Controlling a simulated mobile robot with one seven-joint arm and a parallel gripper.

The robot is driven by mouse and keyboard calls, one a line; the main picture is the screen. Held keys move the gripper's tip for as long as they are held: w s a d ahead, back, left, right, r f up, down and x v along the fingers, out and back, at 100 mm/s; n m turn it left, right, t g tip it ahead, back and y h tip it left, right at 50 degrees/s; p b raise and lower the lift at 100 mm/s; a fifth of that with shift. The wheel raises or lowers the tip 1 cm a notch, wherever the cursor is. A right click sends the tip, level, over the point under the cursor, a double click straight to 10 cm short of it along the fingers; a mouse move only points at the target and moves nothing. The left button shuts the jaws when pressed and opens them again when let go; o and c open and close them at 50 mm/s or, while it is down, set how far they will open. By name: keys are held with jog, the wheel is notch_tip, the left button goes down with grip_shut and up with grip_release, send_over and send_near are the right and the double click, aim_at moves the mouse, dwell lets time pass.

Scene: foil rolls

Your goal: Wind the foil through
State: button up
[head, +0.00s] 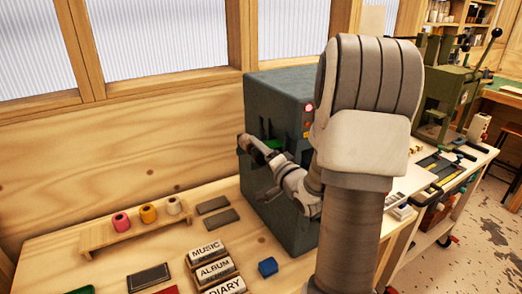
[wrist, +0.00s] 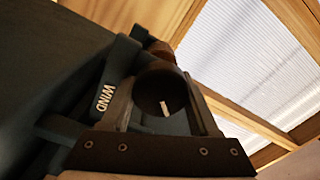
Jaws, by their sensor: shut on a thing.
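A dark green-grey machine (head: 275,100) stands on the wooden bench, with a red button on its front. In the wrist view its side (wrist: 50,70) carries the label WIND beside a dark round knob (wrist: 150,88) with a white mark. My gripper (wrist: 163,95) has a finger on each side of this knob and is shut on it; it also shows at the machine's front in the head view (head: 264,154). Foil inside the machine cannot be seen.
Blocks marked MUSIC, ALBUM (head: 215,270) and DIARY lie on the bench near a blue cube (head: 267,267). Two dark flat plates (head: 220,220) lie between rack and machine. A green lever press (head: 445,95) stands at right. My arm hides the middle.

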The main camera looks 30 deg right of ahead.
jog(key=shift+a+f+y, duration=0.3)
jog(key=shift+a+f, duration=0.15)
jog(key=shift+a, duration=0.1)
jog(key=o, duration=1.4)
jog(key=shift+c, duration=0.2)
jog(key=shift+d+r, duration=0.1)
jog(key=shift+r, duration=0.1)
jog(key=shift+s+d+f, duration=0.2)
jog(key=shift+s, duration=0.4)
jog(key=shift+s+d+f, duration=0.15)
jog(key=shift+s, duration=0.4)
jog(key=s+r+b, duration=0.1)
jog(key=s+b, duration=0.3)
jog(key=s, duration=0.5)
jog(key=shift+s+a, duration=0.2)
jog(key=shift+a, duration=0.15)
